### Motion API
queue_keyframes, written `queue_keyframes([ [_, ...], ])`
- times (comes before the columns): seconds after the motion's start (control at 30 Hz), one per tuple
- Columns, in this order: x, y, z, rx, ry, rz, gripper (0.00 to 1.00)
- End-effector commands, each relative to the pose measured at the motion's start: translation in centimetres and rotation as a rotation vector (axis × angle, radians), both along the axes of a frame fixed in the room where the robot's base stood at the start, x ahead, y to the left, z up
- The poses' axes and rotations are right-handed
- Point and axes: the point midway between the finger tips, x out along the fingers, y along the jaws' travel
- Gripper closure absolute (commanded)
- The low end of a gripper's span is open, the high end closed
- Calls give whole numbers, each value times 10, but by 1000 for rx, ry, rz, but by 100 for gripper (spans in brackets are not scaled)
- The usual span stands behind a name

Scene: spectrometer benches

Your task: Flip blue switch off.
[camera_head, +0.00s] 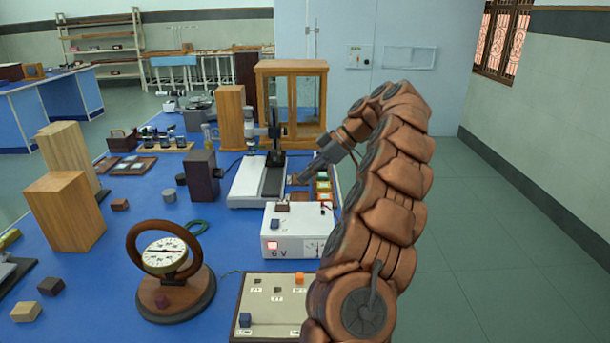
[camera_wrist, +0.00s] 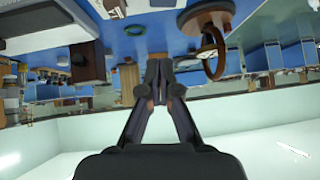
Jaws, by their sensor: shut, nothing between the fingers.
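A small blue block-like switch (camera_head: 245,319) sits at the front left corner of a cream panel (camera_head: 262,332) near the bottom of the head view. An orange piece (camera_head: 299,280) sits at the panel's far right corner. I cannot tell the switch's position. My gripper (camera_head: 294,180) is shut and empty, above the bench behind the white 6 V box (camera_head: 285,248), well beyond the panel. In the wrist view, its fingers (camera_wrist: 158,75) meet at the tips, with nothing between them. I cannot pick out the blue switch in the wrist view.
The 6 V box has a lit red square and a dial. A round gauge with a brown ring (camera_head: 168,262) stands left of the panel. A microscope-like instrument (camera_head: 262,175) and wooden blocks (camera_head: 65,210) stand on the blue bench (camera_head: 215,250). The floor to the right is clear.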

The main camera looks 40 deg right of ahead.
Motion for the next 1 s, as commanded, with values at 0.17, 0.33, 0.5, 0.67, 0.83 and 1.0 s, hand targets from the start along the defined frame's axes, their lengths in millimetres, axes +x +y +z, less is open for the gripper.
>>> queue_keyframes([
  [0.17,0,0,0,1,1,1,100],
  [0.33,2,15,4,11,18,7,100],
  [0.5,4,70,16,43,99,18,100],
  [0.67,-6,140,27,52,220,18,100],
  [0.83,-32,208,29,26,354,-3,100],
  [1.0,-70,264,22,-34,482,-49,100],
])
